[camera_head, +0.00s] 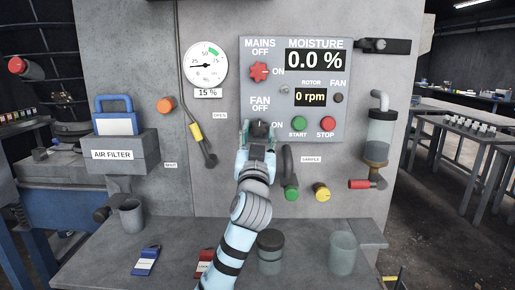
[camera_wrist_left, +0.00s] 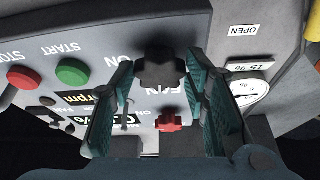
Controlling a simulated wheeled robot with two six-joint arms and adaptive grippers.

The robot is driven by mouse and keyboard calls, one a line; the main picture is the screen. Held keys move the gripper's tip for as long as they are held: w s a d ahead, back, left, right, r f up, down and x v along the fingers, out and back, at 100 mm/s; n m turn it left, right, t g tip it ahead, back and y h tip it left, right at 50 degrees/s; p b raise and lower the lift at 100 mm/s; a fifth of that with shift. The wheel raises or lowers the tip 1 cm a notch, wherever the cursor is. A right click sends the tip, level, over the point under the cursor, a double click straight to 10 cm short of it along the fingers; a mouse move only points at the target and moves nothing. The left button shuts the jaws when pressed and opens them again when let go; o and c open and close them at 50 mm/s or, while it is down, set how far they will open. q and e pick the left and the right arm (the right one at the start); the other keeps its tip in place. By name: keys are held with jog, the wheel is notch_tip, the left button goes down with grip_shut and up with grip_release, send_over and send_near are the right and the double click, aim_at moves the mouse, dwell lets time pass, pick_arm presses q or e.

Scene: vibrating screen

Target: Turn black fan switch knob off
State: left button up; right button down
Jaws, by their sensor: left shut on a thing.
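The black fan switch knob (camera_head: 261,128) is on the grey control panel (camera_head: 246,60), between the FAN OFF and ON labels. My left gripper (camera_head: 258,130) reaches up to it from below and is shut on it, with one finger on each side. In the left wrist view the lobed knob (camera_wrist_left: 160,69) sits between the teal fingers of the left gripper (camera_wrist_left: 159,72). The gripper hides part of the knob in the head view, so I cannot tell its exact angle. My right gripper is not in view.
The red mains knob (camera_head: 259,72) is above the fan knob. Green START (camera_head: 299,123) and red STOP (camera_head: 327,124) buttons are to the right. The rotor display (camera_head: 311,97) reads 0 rpm. A dark curved handle (camera_head: 287,160) is just right of my gripper. Jars (camera_head: 271,252) stand on the ledge below.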

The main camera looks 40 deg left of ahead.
pick_arm(q)
jog(key=shift+f+n+g+y+b, duration=0.1)
jog(key=shift+n+g+y+b, duration=0.45)
jog(key=shift+n, duration=0.45)
jog(key=o, duration=1.1)
jog(key=shift+d, duration=0.1)
jog(key=v, duration=1.2)
jog(key=shift+f+t+h, duration=0.1)
jog(key=shift+t+h, duration=0.15)
